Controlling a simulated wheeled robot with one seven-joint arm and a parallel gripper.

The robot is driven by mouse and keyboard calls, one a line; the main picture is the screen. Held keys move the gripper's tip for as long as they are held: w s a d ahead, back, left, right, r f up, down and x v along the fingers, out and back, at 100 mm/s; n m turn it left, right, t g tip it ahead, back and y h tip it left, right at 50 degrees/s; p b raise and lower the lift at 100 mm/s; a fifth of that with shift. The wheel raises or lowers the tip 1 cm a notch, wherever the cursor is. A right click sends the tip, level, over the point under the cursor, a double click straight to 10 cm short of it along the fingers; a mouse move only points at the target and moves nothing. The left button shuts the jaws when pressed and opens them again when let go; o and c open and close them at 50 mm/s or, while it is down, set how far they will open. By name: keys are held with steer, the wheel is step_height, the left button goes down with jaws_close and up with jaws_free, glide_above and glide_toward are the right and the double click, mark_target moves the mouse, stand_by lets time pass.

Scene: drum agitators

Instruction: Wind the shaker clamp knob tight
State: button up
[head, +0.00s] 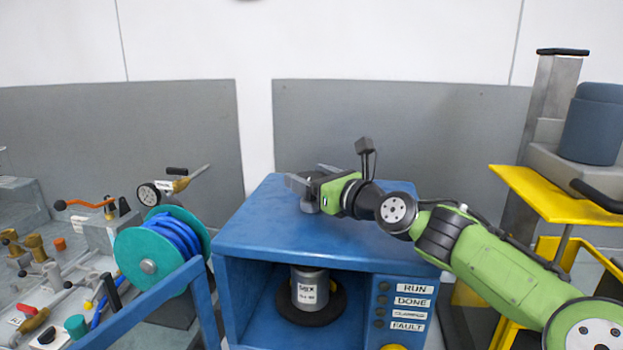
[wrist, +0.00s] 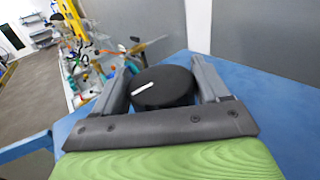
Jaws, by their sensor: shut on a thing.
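The shaker (head: 262,262) is a blue open-fronted cabinet in the middle of the head view. In the wrist view the clamp knob (wrist: 162,88) is a round black disc with a white line mark, above the shaker's blue top. My gripper (wrist: 165,85) has one finger on each side of the knob and is shut on it. In the head view my gripper (head: 305,187) reaches in from the right over the cabinet top and mostly hides the knob. A grey can (head: 309,290) with a printed label stands inside the cabinet on a dark round base (head: 311,312).
A panel with RUN, DONE and FAULT labels (head: 408,325) is on the cabinet's front right. A teal reel with blue hose (head: 160,255) stands left. A yellow platform (head: 560,205) stands right. Valves and fittings crowd the far left bench. The blue top around my gripper is clear.

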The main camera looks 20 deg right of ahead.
steer(key=m+h, duration=0.2)
steer(key=h, duration=0.1)
steer(key=m+h+b, duration=0.1)
steer(key=m+h, duration=0.1)
steer(key=h, duration=0.1)
steer(key=shift+a+t, duration=0.15)
steer(key=shift+t, duration=0.25)
steer(key=m+h+b, duration=0.2)
steer(key=h, duration=0.1)
steer(key=m+g+h+b, duration=0.1)
steer(key=m+h+b, duration=0.1)
steer(key=h, duration=0.1)
steer(key=shift+a+f+b, duration=0.1)
steer(key=shift+a+b, duration=0.05)
steer(key=shift+b, duration=0.15)
steer(key=m+g+h+b, duration=0.1)
steer(key=h, duration=0.1)
steer(key=shift+m+g+h, duration=0.4)
steer(key=m+g+h, duration=0.2)
steer(key=m+g+h+p, duration=0.1)
steer(key=h, duration=0.1)
steer(key=shift+r+m+g, duration=0.25)
steer(key=shift+m+g, duration=0.05)
steer(key=shift+m+g+h+p, duration=1)
steer(key=shift+m+g+h, duration=0.15)
steer(key=shift+g, duration=0.45)
steer(key=shift+f+m+g+h, duration=0.1)
steer(key=shift+m+g+h, duration=0.15)
steer(key=shift+g, duration=0.15)
steer(key=shift+d, duration=0.2)
